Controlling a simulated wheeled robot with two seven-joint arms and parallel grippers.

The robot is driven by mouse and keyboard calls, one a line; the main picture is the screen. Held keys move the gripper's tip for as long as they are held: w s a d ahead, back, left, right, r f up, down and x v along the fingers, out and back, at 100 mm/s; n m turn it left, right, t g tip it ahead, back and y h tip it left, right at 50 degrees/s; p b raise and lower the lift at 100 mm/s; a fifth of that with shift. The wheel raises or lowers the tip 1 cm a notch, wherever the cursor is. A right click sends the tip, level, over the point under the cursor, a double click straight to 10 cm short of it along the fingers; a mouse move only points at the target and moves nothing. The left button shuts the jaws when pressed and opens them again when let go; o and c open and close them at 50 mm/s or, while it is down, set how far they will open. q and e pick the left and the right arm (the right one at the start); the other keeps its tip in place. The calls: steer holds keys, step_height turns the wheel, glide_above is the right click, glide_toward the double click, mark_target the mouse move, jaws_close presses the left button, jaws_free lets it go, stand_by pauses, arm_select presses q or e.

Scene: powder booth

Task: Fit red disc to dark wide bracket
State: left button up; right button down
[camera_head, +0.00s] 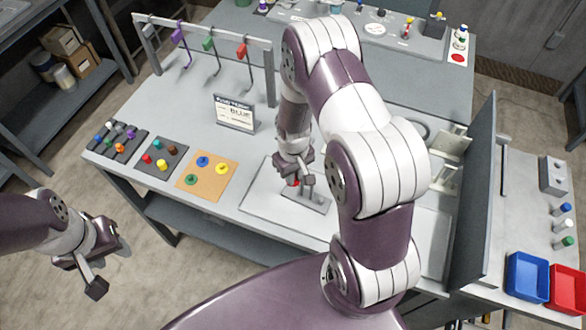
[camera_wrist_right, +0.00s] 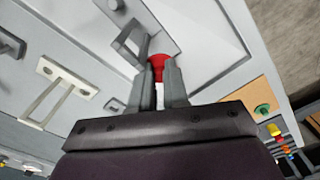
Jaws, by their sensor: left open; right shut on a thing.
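My right gripper (camera_head: 297,176) is shut on the red disc (camera_head: 296,183) above the pale panel on the table. In the right wrist view, the red disc (camera_wrist_right: 158,64) shows between the fingertips of the right gripper (camera_wrist_right: 160,76). A dark grey bracket (camera_head: 316,201) lies on the panel right by the disc; its raised bar (camera_wrist_right: 128,42) shows just beyond the disc in the wrist view. I cannot tell whether disc and bracket touch. My left gripper (camera_head: 111,267) is open and empty, off the table's left front side.
An orange board (camera_head: 208,191) with coloured discs and dark trays (camera_head: 163,158) of coloured pieces lie left. A rack (camera_head: 205,32) with coloured hooks and a sign (camera_head: 234,113) stand behind. An upright grey panel (camera_head: 481,190) stands right, with blue (camera_head: 528,277) and red (camera_head: 567,288) bins beyond.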

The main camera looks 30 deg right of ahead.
steer(key=shift+f, duration=0.6)
steer(key=shift+s+a+f+b, duration=0.2)
steer(key=shift+s+b, duration=0.1)
steer(key=shift+s, duration=0.2)
steer(key=shift+f, duration=0.3)
steer(key=w+f+b, duration=0.2)
steer(key=shift+w+d+f, duration=0.1)
steer(key=shift+d+f, duration=0.1)
steer(key=shift+f, duration=0.15)
steer(key=shift+s+a+f+b, duration=0.1)
steer(key=shift+s+f+b, duration=0.35)
steer(key=shift+b, duration=0.25)
steer(key=shift+s+r, duration=0.1)
steer(key=shift+r, duration=0.25)
steer(key=shift+w+f+p, duration=0.1)
steer(key=shift+w+p, duration=0.2)
steer(key=shift+w, duration=0.05)
steer(key=shift+s, duration=0.35)
arm_select(q)
steer(key=f, duration=0.4)
steer(key=shift+w, duration=0.25)
